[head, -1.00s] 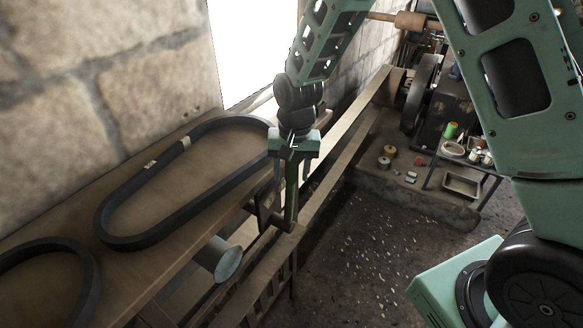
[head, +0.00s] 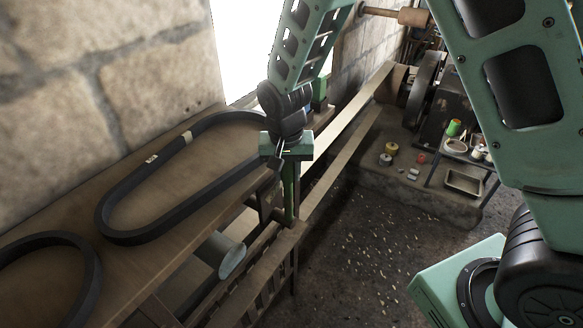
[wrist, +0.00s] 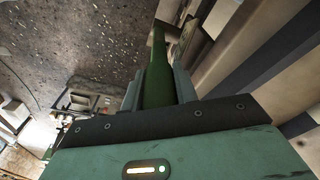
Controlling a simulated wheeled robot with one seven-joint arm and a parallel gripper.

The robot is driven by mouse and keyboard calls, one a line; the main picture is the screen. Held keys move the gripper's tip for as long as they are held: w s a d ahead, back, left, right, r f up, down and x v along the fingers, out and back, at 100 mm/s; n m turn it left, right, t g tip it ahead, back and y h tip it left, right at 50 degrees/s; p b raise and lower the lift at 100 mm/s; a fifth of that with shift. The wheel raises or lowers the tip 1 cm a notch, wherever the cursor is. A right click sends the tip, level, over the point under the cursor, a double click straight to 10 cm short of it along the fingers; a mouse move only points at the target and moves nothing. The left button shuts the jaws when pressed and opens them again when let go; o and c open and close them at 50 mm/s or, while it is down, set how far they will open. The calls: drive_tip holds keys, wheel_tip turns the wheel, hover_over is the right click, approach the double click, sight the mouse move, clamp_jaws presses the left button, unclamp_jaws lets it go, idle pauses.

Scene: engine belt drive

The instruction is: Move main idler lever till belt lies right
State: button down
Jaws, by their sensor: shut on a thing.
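My gripper (head: 289,158) is shut on an upright green lever (head: 291,195), which stands on the wooden frame beside the bench. In the wrist view the green lever (wrist: 157,75) runs up between the two fingers (wrist: 158,92), held from both sides. Two long tan strips (head: 352,118), which look like runs of a flat belt, stretch from beside the lever back to a dark wheel (head: 424,85). I cannot tell how the belt sits on the wheel. My gripper and wrist hide part of the strips' near left side.
A wooden bench (head: 75,207) at the left carries a long dark belt loop (head: 165,222) and a second loop (head: 93,275). A grey cylinder (head: 222,255) sticks out below the bench edge. Spools and trays (head: 464,182) stand at the right. The floor (head: 350,255) between is open.

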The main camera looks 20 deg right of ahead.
drive_tip(key=shift+s+a+t+h, duration=0.3)
drive_tip(key=shift+s+a+h, duration=0.15)
drive_tip(key=shift+a, duration=0.15)
drive_tip(key=c, duration=1.1)
unclamp_jaws()
drive_tip(key=shift+r, duration=0.1)
wheel_tip(320, 180, up, 17)
drive_tip(key=s+a+b, duration=0.2)
drive_tip(key=b, duration=0.1)
drive_tip(key=shift+s, duration=0.25)
